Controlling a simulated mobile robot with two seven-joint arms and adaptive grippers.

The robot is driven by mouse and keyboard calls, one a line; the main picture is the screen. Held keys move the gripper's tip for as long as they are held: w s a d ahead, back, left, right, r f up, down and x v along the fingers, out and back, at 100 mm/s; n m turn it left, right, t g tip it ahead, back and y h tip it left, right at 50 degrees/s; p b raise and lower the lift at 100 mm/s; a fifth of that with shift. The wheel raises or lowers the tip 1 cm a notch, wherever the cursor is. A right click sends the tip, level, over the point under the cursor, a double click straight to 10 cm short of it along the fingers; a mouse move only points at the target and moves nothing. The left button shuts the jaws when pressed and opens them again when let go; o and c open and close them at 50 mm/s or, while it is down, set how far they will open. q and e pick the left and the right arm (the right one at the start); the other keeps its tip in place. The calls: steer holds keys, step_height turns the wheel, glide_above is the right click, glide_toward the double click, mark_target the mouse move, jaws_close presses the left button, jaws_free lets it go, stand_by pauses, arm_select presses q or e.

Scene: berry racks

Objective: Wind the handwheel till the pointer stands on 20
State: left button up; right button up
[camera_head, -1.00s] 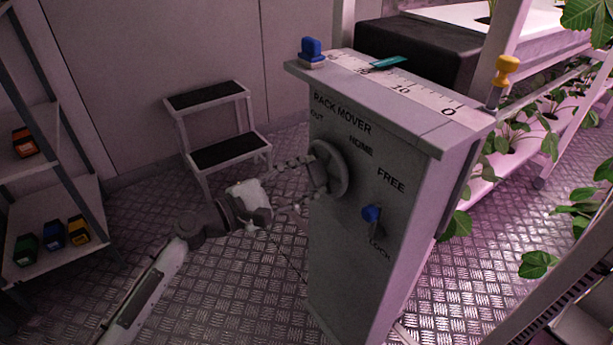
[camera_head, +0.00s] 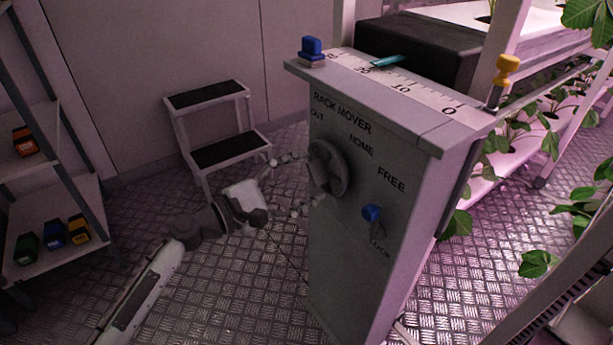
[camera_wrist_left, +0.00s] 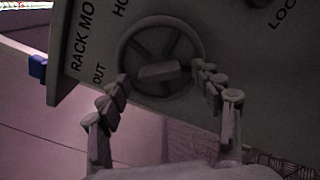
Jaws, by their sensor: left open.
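The grey handwheel (camera_head: 328,168) sits on the front of the rack mover cabinet (camera_head: 345,265). The teal pointer (camera_head: 387,62) lies across the scale (camera_head: 425,93) on top, its near end close beside the 20 mark; the exact reading is too small to tell. My left gripper (camera_head: 308,181) is open in front of the wheel, with nothing held. In the left wrist view its fingers (camera_wrist_left: 160,73) stand spread on either side of the wheel's hub and crossbar (camera_wrist_left: 158,70). Whether a fingertip touches the rim cannot be told. My right gripper is not in view.
A blue-knobbed lever (camera_head: 371,212) sits between FREE and LOCK. A step stool (camera_head: 208,98) stands behind my left arm; a shelf with bins (camera_head: 52,235) is at left.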

arm_select(q)
steer(key=v, duration=1.1)
steer(key=shift+a, duration=0.15)
